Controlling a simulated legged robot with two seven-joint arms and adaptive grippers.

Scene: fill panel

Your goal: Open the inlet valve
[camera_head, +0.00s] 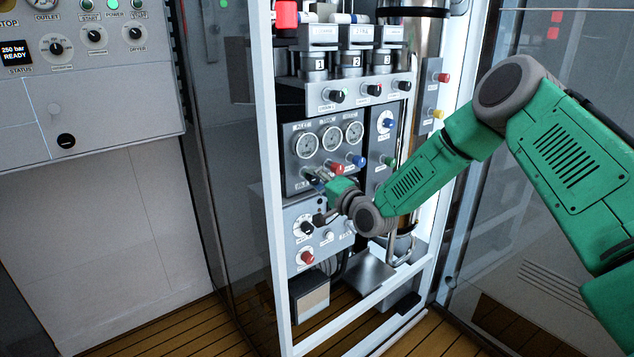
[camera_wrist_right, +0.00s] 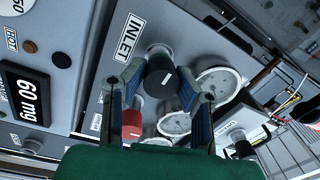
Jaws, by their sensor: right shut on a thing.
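The inlet valve is a black knob (camera_wrist_right: 160,76) below the printed INLET label (camera_wrist_right: 129,37) on a grey panel in the right wrist view. The two fingers of my right gripper (camera_wrist_right: 156,88) stand on either side of this knob and are shut on it. In the head view my right gripper (camera_head: 318,184) reaches the lower left of the gauge panel (camera_head: 296,165). There the gripper largely hides the knob. How far the knob is turned is hard to tell. My left gripper is not in view.
A red knob (camera_head: 335,167) and a blue knob (camera_head: 357,160) stick out close to the right of my gripper. Round gauges (camera_head: 331,138) sit above. A lower panel has another red knob (camera_head: 307,257). A white frame post (camera_head: 272,200) stands left of the panel.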

